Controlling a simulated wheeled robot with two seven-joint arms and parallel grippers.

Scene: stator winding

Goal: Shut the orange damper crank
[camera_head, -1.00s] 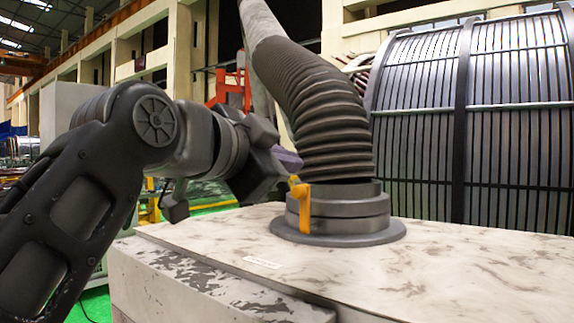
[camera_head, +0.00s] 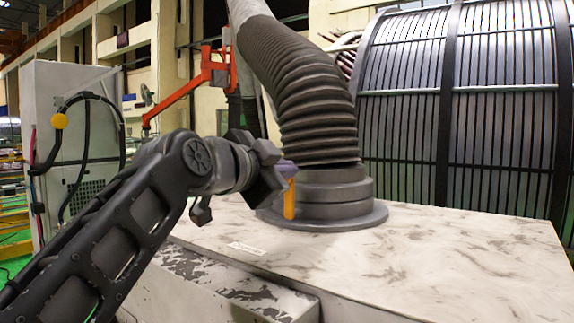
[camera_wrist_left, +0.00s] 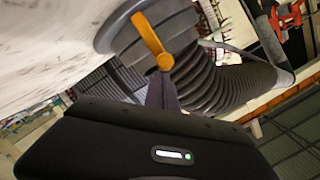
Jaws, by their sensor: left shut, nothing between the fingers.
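The orange damper crank (camera_head: 289,200) hangs down along the left side of the dark round collar (camera_head: 335,196) at the foot of the ribbed duct. My left gripper (camera_head: 287,169) is shut and empty, its purple-grey fingertips at the crank's upper end. In the left wrist view the crank (camera_wrist_left: 150,38) runs across the collar to a round pivot end, and the shut fingers (camera_wrist_left: 162,88) point at that end. They look touching or very close; I cannot tell which. My right gripper is not in view.
The ribbed duct (camera_head: 310,110) rises from the collar and leans left. The pale marbled top (camera_head: 450,250) is clear in front and to the right. A large barred stator (camera_head: 450,110) stands behind. A grey cabinet (camera_head: 70,150) is at the left.

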